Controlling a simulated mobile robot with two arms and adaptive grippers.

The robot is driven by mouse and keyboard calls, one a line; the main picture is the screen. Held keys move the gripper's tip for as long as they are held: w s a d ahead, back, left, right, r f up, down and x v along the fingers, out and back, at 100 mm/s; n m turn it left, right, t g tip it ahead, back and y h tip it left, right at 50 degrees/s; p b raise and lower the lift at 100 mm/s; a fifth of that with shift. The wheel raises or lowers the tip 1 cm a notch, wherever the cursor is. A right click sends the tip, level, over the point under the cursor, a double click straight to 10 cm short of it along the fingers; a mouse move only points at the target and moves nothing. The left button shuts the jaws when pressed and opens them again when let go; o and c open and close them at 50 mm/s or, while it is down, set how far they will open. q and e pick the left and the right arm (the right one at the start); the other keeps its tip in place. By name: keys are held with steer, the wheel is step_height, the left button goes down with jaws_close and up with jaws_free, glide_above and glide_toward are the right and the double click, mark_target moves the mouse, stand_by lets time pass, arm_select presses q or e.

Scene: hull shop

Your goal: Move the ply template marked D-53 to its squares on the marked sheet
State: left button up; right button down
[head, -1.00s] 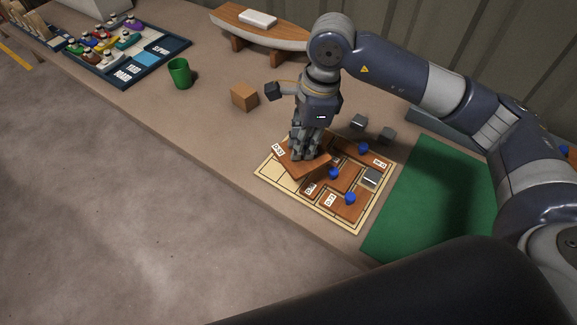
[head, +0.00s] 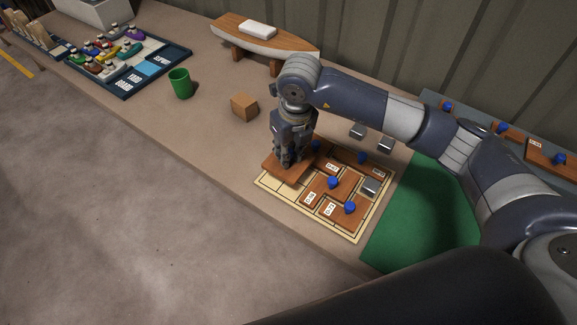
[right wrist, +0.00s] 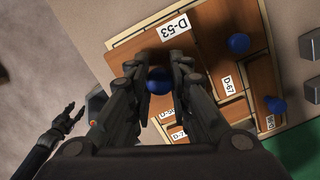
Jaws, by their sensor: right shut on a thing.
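The D-53 template (head: 287,169) is a brown ply piece at the left end of the marked sheet (head: 272,189). My left gripper (right wrist: 74,115) shows only in the right wrist view, open and empty, low and away from the sheet.
A green mat (head: 420,215) is at right. A wooden cube (head: 244,107) and green cup (head: 180,83) stand left.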

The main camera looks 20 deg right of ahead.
step_height(320, 180, down, 6)
steer(key=shift+r+p, duration=0.2)
steer(key=shift+p, duration=0.3)
arm_select(q)
steer(key=shift+a+r, duration=0.4)
steer(key=shift+r, duration=0.15)
steer(key=shift+s, duration=0.1)
arm_select(e)
steer(key=shift+f, duration=0.1)
steer(key=shift+f, duration=0.15)
steer(key=c, duration=1.5)
jaws_free()
arm_select(q)
steer(key=shift+f, duration=0.15)
arm_select(e)
steer(key=shift+o, duration=0.2)
steer(key=shift+r, duration=0.2)
